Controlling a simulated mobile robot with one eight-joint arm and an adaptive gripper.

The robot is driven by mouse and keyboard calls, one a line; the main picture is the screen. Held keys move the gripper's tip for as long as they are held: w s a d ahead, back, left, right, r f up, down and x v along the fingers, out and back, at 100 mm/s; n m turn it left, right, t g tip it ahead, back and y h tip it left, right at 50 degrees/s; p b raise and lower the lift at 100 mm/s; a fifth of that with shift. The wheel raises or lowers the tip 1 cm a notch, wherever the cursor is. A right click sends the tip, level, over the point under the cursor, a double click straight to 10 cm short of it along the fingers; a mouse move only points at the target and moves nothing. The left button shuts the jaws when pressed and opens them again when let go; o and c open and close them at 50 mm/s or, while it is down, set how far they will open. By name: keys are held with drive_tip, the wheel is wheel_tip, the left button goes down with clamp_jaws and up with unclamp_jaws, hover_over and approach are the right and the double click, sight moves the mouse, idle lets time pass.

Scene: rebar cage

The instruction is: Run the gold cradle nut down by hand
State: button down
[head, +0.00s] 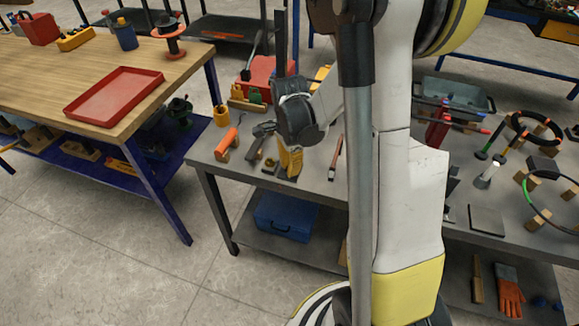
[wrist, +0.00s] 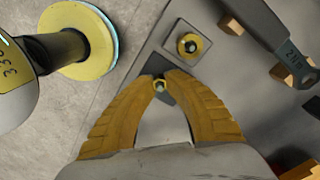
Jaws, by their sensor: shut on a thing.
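A dark part shows just beyond the fingertips; what the nut sits on is mostly hidden. A second, larger gold nut (wrist: 190,44) is on a square grey plate (wrist: 178,29), just beyond the fingertips and apart from them. In the head view, my gripper (head: 290,174) points down at the grey bench; the held nut cannot be made out there.
The grey bench (head: 270,189) carries an orange-handled tool (head: 227,144) left of my gripper and a red box behind. A dark flat tool (wrist: 275,38) and wooden blocks (wrist: 231,25) lie right in the wrist view. A wooden table with a red tray (head: 114,96) stands left.

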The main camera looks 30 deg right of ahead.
drive_tip(key=shift+m, duration=0.7)
drive_tip(key=c, duration=1.7)
unclamp_jaws()
drive_tip(key=shift+o, duration=0.2)
wheel_tip(320, 180, up, 12)
